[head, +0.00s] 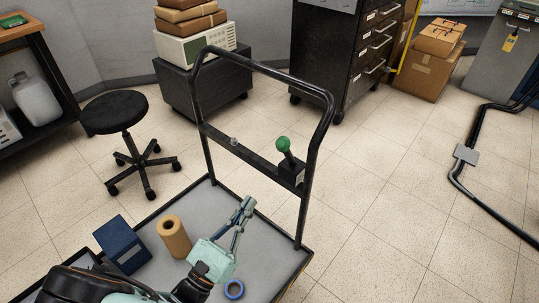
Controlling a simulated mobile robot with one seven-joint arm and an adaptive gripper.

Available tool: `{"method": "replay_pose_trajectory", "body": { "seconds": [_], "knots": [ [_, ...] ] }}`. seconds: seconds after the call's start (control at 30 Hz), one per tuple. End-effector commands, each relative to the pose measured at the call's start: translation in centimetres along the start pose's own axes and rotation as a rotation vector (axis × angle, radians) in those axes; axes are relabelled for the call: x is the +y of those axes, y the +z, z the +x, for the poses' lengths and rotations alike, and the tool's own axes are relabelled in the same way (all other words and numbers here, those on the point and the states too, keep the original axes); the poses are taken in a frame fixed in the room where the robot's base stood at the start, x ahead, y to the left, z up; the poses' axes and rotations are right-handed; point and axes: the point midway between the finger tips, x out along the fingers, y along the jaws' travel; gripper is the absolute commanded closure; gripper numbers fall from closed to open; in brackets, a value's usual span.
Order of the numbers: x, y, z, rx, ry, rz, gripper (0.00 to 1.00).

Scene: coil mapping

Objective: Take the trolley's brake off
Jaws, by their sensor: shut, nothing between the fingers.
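The trolley (263,236) has a grey deck and a black tubular push handle (270,71) at its far end. A crossbar (237,148) joins the handle's uprights. A lever with a green ball knob (283,144) stands up from a dark box at the crossbar's right end; I take it to be the brake. My gripper (248,203) is shut and empty. In the picture it appears over the trolley deck, below and left of the green knob, apart from it. Its height above the deck is hard to judge.
On the deck are a tan roll (174,237), a blue box (122,244) and a blue ring (234,289). A black stool (115,112) stands left. A dark drawer cabinet (345,58) is behind. A black cable (477,130) lies at right.

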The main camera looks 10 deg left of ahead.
Motion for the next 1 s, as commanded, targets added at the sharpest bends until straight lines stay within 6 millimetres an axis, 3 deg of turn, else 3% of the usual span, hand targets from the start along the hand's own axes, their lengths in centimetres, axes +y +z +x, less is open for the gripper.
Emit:
{"method": "replay_pose_trajectory", "body": {
  "seconds": [0.2, 0.57, 0.77, 1.0],
  "knots": [
    [-0.1, -0.3, -0.8, -0.02, 0.039, -0.022, 1.0],
    [0.0, -0.3, -0.1, -0.018, 0.035, -0.02, 1.0],
    [0.0, -0.3, 2.9, -0.018, 0.032, -0.02, 1.0],
    [0.2, -0.2, 8.1, -0.018, 0.032, -0.02, 1.0]
  ]
}}
